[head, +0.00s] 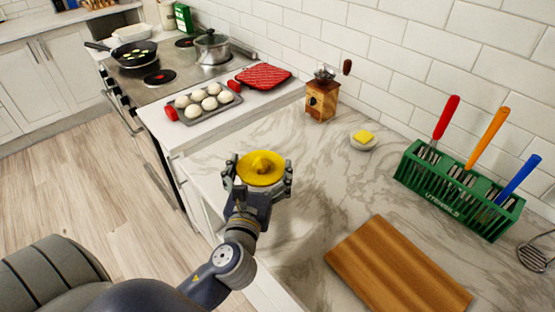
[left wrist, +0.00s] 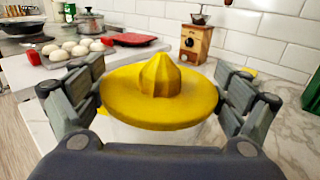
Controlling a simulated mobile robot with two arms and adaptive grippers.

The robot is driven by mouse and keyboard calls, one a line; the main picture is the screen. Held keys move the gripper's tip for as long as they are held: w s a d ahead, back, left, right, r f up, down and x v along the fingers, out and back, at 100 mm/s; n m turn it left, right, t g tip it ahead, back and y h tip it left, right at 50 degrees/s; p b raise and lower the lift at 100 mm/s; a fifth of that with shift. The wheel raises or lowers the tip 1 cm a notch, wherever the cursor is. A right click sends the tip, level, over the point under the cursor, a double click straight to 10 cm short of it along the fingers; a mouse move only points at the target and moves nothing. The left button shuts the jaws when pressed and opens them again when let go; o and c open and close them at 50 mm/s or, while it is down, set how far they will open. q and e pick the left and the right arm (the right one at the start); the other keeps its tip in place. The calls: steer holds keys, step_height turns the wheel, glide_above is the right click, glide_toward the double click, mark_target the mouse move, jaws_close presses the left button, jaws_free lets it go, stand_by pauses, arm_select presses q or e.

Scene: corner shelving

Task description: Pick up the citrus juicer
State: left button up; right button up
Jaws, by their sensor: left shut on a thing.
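The citrus juicer (head: 261,166) has a yellow ribbed top with a wide rim, over a pale clear base. My left gripper (head: 258,180) is shut on it, with one finger on each side, near the front edge of the marble counter. In the left wrist view the juicer (left wrist: 160,95) fills the middle, upright, between the two fingers of the left gripper (left wrist: 160,110). Its lower part is mostly hidden by my gripper. I cannot tell whether its base touches the counter. My right gripper is not in view.
A wooden cutting board (head: 395,268) lies right of my arm. A tray of buns (head: 205,105) is at the back left. Marble around the juicer is clear.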

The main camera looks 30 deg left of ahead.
arm_select(q)
steer(key=s+a+b, duration=0.1)
steer(key=s+a, duration=0.1)
steer(key=s, duration=0.6)
steer(key=shift+r, duration=0.45)
